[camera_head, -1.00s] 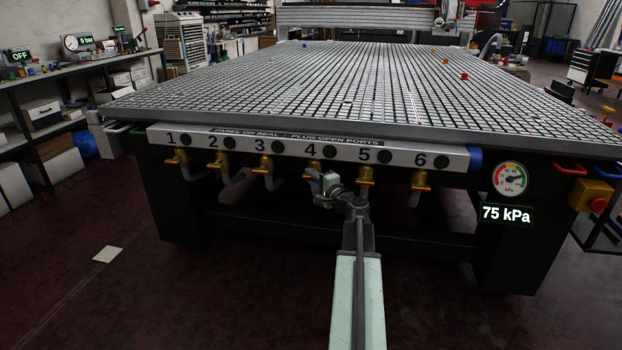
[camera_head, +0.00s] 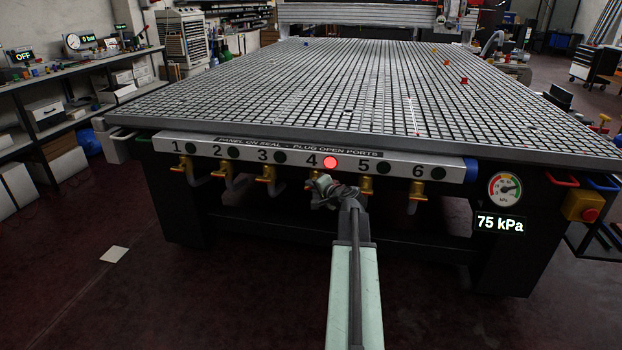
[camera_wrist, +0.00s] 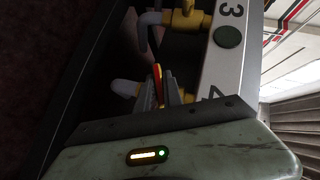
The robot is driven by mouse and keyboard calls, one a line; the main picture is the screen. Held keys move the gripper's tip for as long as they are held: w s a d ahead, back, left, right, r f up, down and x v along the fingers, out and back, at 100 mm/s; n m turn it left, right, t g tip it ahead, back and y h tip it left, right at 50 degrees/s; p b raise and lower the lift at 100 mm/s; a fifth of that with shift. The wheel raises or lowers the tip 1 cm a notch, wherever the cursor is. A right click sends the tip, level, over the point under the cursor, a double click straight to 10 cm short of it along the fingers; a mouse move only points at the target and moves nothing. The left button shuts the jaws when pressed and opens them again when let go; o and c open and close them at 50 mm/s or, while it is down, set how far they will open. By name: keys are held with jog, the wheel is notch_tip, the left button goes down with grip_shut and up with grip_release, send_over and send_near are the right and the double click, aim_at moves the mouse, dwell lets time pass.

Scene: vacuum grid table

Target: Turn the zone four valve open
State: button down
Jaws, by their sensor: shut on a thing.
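The zone four valve (camera_head: 308,184) sits under the number 4 on the table's front panel, mostly hidden behind my gripper. My gripper (camera_head: 321,184) is at this valve, just below the panel. In the wrist view my gripper (camera_wrist: 167,92) is shut on the red and yellow valve handle (camera_wrist: 157,72), whose end sticks out beyond the fingers. The lamp (camera_head: 330,163) beside the number 4 glows red. The lamps of the other zones are dark.
Brass valves three (camera_head: 267,174) and five (camera_head: 366,183) stand close on either side. A gauge (camera_head: 504,188) with a 75 kPa display (camera_head: 500,224) hangs at the right. The grid table (camera_head: 330,95) overhangs the valves. The floor in front is mostly clear.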

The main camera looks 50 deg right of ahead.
jog(key=n+g+p, duration=0.1)
jog(key=p, duration=0.1)
jog(key=g+p, duration=0.1)
jog(key=p, duration=0.1)
jog(key=shift+d+r+n+g+h, duration=0.15)
jog(key=shift+r+n+g+h, duration=0.15)
jog(key=shift+r+n+g, duration=0.1)
jog(key=shift+f+n+g+h+p, duration=0.1)
jog(key=shift+n+g+h+p, duration=0.4)
jog(key=shift+g+p, duration=0.6)
jog(key=shift+f+n+g+h+p, duration=0.2)
jog(key=shift+n+g+h+p, duration=0.3)
jog(key=shift+n+g+p, duration=0.45)
jog(key=shift+s+f+n+g+h, duration=0.15)
jog(key=shift+n+g+h, duration=0.4)
jog(key=shift+g, duration=0.5)
jog(key=c, duration=1.5)
grip_release()
